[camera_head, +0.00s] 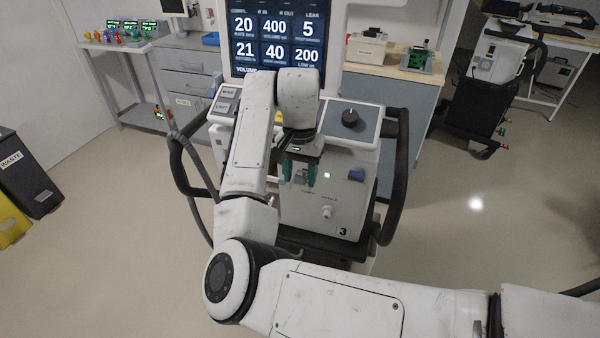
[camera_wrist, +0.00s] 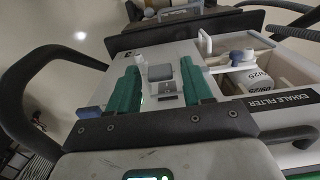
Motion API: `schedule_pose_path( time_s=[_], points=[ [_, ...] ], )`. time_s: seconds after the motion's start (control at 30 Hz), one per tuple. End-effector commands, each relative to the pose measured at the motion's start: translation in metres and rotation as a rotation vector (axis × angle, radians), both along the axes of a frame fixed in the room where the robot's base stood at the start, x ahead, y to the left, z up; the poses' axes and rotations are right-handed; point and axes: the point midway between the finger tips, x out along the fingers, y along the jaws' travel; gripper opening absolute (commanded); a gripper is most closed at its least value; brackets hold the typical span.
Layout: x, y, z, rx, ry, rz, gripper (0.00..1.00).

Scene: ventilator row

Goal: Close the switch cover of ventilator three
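Ventilator three (camera_head: 350,205), white with a "3" on its lower front, stands in the middle of the head view behind my arm. My gripper (camera_head: 299,180) is in front of its front panel, its two green fingers apart and nothing visible held. In the wrist view my gripper (camera_wrist: 160,68) frames a small grey block (camera_wrist: 160,73), seemingly the switch cover, next to a light switch plate (camera_wrist: 170,92). The block lies between the fingers in the picture; contact cannot be told. Whether the cover is raised or down is unclear. My arm hides this spot in the head view.
Black handles (camera_head: 397,175) curve out on both sides of the ventilator. An open compartment labelled exhale filter (camera_wrist: 285,100) lies right of the fingers in the wrist view. A blue knob (camera_head: 356,174) protrudes from the front.

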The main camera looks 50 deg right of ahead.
Motion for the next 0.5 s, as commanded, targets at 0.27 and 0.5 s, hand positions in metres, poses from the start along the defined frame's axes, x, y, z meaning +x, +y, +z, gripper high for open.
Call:
schedule_pose_path(
  time_s=[0.27,0.5],
  points=[
    [0.0,-0.0001,0.0003,0.0,0.0,0.0,0.23],
    [0.0,-0.0001,0.0003,0.0,-0.001,0.0,0.0]
  ],
)
